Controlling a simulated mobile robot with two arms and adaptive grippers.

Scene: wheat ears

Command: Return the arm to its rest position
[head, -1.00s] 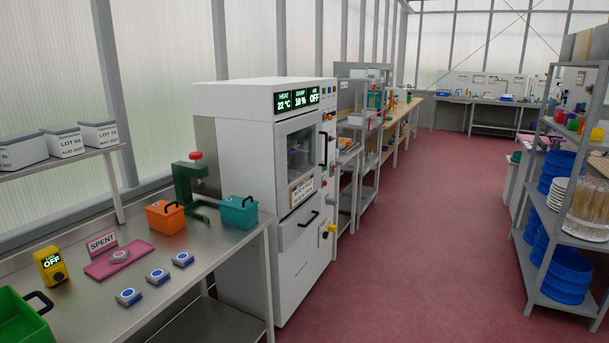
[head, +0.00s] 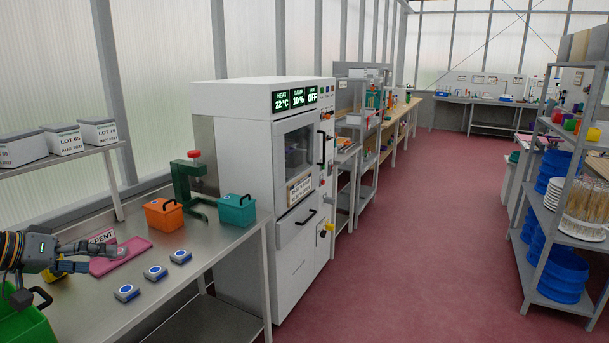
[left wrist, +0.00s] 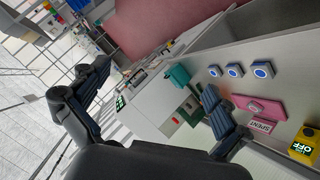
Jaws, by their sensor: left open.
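My left gripper (head: 88,257) comes in from the left edge over the left end of the steel bench (head: 190,285). It is open, with its fingers by the pink tray (head: 130,250), which has a SPENT sign. In the left wrist view the two fingers of my left gripper (left wrist: 158,80) stand wide apart with nothing between them. A small grey piece (head: 121,252) on the tray is partly visible beside the fingers. My right gripper is not in view.
Three grey pucks with blue tops (head: 155,272) lie in front of the tray. A green bin (head: 30,325), a yellow OFF device (left wrist: 304,148), an orange box (head: 164,216), a teal box (head: 237,211) and a green press (head: 190,180) stand near. A white cabinet (head: 255,150) stands beyond.

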